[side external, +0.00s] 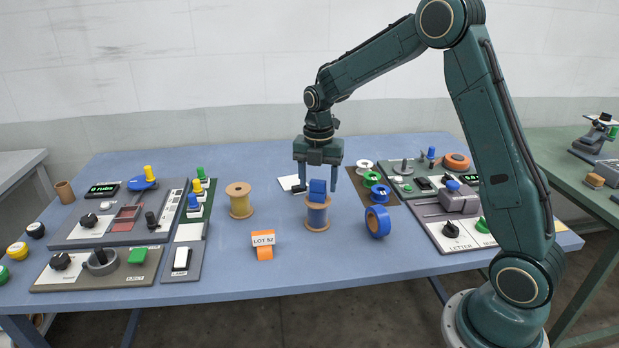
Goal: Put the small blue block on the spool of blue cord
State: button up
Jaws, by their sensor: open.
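The small blue block (317,188) is on top of the spool of blue cord (317,214), which stands upright near the middle of the table. The block looks slightly turned and appears to rest on the spool's top flange. My gripper (317,188) is open, pointing down, with one finger on each side of the block. Its palm is above the block. Whether the fingers touch the block I cannot tell from this view.
A spool of yellow cord (240,201) stands to the left. A blue tape roll (378,221) is close on the right. An orange tag reading LOT 52 (263,243) is in front. Control panels (115,215) fill the left; another panel (452,203) is at right. The front middle of the table is clear.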

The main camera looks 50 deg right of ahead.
aim_at(318, 181)
notch_tip(318, 181, up, 10)
jog(key=shift+r, duration=0.25)
dwell(0.7)
jog(key=s+a+r+m+t, duration=0.1)
jog(key=s+a+r+m, duration=0.35)
jog(key=s, duration=0.25)
jog(key=s+a+r+m+t, duration=0.2)
jog(key=s+a+r+m, duration=0.1)
jog(key=s+m, duration=0.3)
jog(key=s+a+f+m+t, duration=0.1)
jog(key=s+m, duration=0.5)
jog(key=s, duration=0.1)
jog(key=s+a+f+m+t, duration=0.1)
jog(key=s+a+f+m, duration=0.1)
jog(key=s+m, duration=0.4)
jog(key=shift+s+a+f+t, duration=0.2)
jog(key=shift+s+t, duration=0.1)
jog(key=shift+s, duration=0.25)
